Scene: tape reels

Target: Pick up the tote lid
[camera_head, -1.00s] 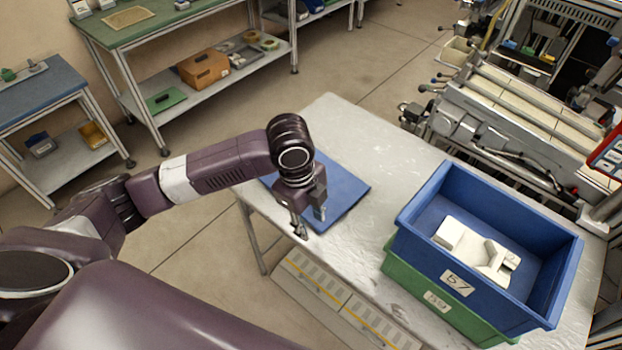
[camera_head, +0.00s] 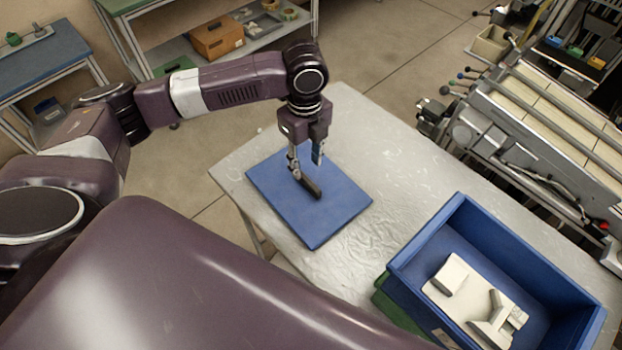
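The tote lid (camera_head: 330,215) is a flat blue panel lying on the left part of the light worktable. A short dark bar, which looks like its handle (camera_head: 309,188), lies on it. My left gripper (camera_head: 305,168) points down over the lid, with its two fingers apart and nothing seen between them. The fingertips are close to the far end of the dark bar; I cannot tell whether they touch it. My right gripper is not in view.
White moulded parts (camera_head: 452,278) lie inside the blue tote. The worktable (camera_head: 375,150) is bare between the lid and the roller equipment (camera_head: 530,130) at the right. Shelves with an orange-brown box (camera_head: 217,38) stand at the back left.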

